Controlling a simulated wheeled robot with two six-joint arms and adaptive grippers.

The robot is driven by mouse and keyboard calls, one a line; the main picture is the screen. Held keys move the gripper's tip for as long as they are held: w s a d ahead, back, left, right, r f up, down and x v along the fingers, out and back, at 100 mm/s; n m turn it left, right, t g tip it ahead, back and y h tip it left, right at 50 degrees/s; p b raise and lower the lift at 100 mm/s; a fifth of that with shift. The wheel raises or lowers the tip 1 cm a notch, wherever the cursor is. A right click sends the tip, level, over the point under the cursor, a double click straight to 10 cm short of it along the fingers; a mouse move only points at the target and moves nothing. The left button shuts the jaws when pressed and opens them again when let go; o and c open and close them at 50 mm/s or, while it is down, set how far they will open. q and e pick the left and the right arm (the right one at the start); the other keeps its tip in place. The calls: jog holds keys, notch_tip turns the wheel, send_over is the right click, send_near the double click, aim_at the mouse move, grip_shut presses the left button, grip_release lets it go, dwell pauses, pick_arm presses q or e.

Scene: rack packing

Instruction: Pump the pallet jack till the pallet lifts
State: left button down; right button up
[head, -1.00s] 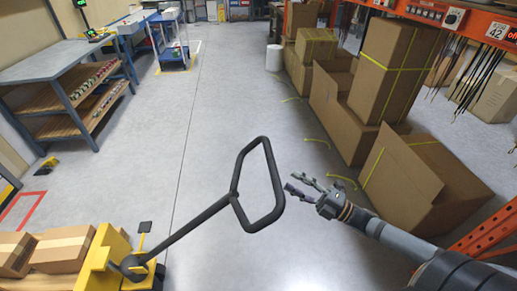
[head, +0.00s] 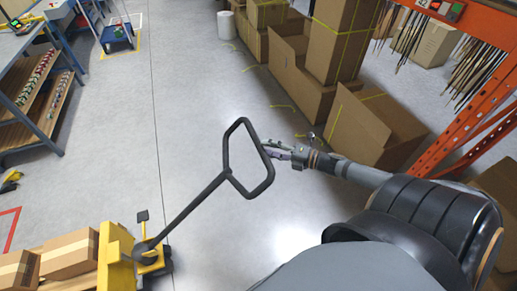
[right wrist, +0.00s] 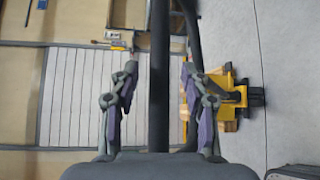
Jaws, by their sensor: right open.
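The pallet jack's black loop handle (head: 247,160) rises tilted to the right from the yellow jack body (head: 116,257) at lower left in the head view. My right gripper (head: 268,151) is open at the loop's right side. In the right wrist view, a dark handle bar (right wrist: 158,60) runs between the spread fingers of my right gripper (right wrist: 160,85), with a gap on both sides. The yellow jack (right wrist: 232,92) shows beyond the right finger. Cardboard boxes (head: 70,253) sit behind the jack body. I cannot see the pallet's height above the floor. My left gripper is out of view.
Cardboard boxes (head: 372,130) and an orange rack (head: 440,135) stand along the right. A workbench with shelves (head: 38,90) stands at upper left, with a blue cart (head: 117,36) beyond it. The grey floor between is clear.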

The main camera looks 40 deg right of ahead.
aim_at(259, 145)
jog(key=b+x, duration=0.2)
jog(key=x, duration=0.1)
jog(key=shift+w+a+f, duration=0.1)
jog(key=shift+f, duration=0.2)
jog(key=shift+w+a, duration=0.1)
jog(key=shift+w, duration=0.25)
jog(key=shift+w+a+r, duration=0.1)
jog(key=shift+w+r, duration=0.05)
jog(key=shift+r, duration=0.05)
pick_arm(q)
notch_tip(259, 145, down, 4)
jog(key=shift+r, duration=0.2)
pick_arm(e)
grip_shut()
